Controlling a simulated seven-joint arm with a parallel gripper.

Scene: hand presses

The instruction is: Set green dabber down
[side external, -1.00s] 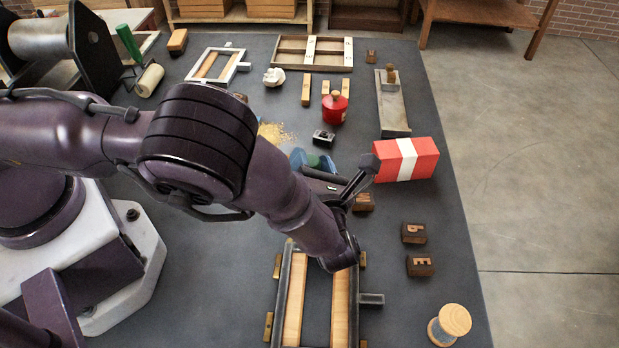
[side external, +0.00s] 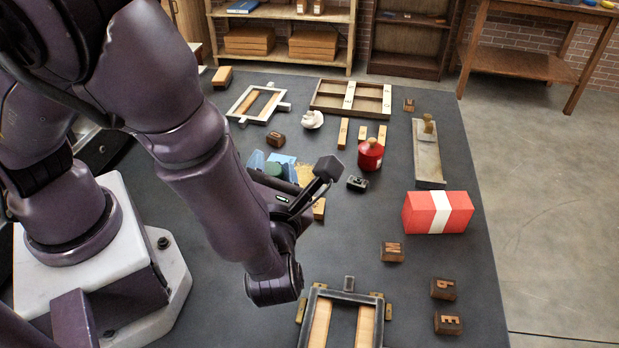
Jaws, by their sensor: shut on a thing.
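A red box with a white band (side external: 420,213) and several letter blocks (side external: 392,252) are farther right. A wooden-railed frame (side external: 343,322) is in front. Dark table (side external: 340,240) lies bare between.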

